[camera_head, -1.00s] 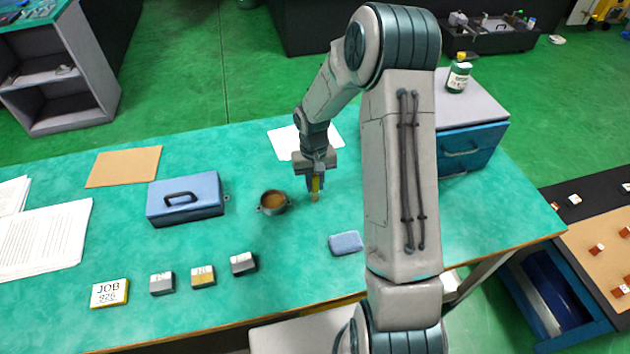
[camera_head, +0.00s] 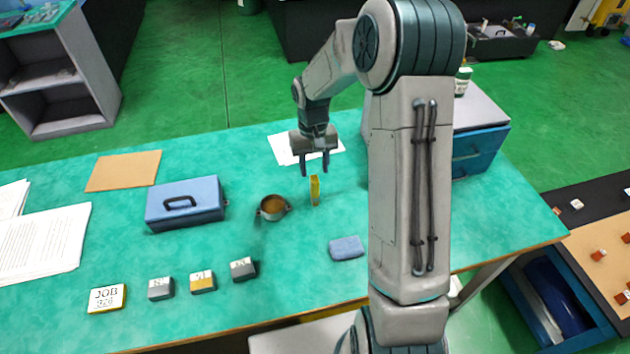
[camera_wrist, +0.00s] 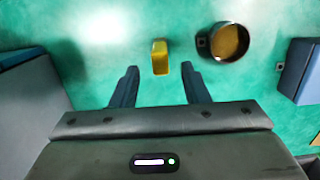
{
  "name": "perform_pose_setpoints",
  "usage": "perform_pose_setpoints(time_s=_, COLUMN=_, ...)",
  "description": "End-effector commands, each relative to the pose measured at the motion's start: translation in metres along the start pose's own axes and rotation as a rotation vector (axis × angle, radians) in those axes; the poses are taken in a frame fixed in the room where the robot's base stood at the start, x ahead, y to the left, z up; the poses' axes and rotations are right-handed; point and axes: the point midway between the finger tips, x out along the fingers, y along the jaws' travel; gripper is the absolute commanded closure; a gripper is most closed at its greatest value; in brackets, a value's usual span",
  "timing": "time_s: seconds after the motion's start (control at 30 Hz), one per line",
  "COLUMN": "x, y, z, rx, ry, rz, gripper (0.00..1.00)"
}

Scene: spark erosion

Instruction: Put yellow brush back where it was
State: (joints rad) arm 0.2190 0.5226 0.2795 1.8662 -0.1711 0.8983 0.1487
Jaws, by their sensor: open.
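The yellow brush (camera_head: 314,190) stands upright on the green table, just right of a small round pot with brown contents (camera_head: 272,207). My gripper (camera_head: 315,171) is open and empty, above and slightly behind the brush, apart from it. In the wrist view the yellow brush (camera_wrist: 160,58) shows ahead of my open gripper (camera_wrist: 159,72), in line with the gap between the fingers. The pot (camera_wrist: 228,43) is to its right there.
A blue box with a handle (camera_head: 185,202) stands left of the pot. A blue-grey sponge-like block (camera_head: 346,247) lies in front, right. Several small blocks and a JOB sign (camera_head: 107,298) line the front. White paper (camera_head: 290,148) lies behind; blue drawers (camera_head: 480,150) stand right.

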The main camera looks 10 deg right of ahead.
Motion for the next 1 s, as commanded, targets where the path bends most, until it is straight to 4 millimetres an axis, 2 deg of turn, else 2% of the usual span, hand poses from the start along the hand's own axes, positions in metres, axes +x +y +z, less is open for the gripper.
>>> perform_pose_setpoints(time_s=0.1, x=-0.022, y=0.0, z=-0.001, rx=0.0, ry=0.004, rz=0.001, gripper=0.59)
perform_pose_setpoints(time_s=0.3, x=-0.042, y=0.0, z=0.001, rx=-0.001, ry=0.002, rz=0.001, gripper=0.59)
perform_pose_setpoints(time_s=0.47, x=-0.061, y=-0.001, z=0.016, rx=-0.005, ry=0.025, rz=0.016, gripper=0.59)
perform_pose_setpoints(time_s=0.57, x=-0.08, y=-0.001, z=0.037, rx=-0.008, ry=0.062, rz=0.033, gripper=0.59)
perform_pose_setpoints(time_s=0.7, x=-0.106, y=-0.001, z=0.078, rx=-0.011, ry=0.121, rz=0.054, gripper=0.59)
perform_pose_setpoints(time_s=0.83, x=-0.124, y=0.0, z=0.116, rx=-0.009, ry=0.178, rz=0.061, gripper=0.59)
perform_pose_setpoints(time_s=1.0, x=-0.137, y=0.0, z=0.167, rx=-0.007, ry=0.253, rz=0.056, gripper=0.59)
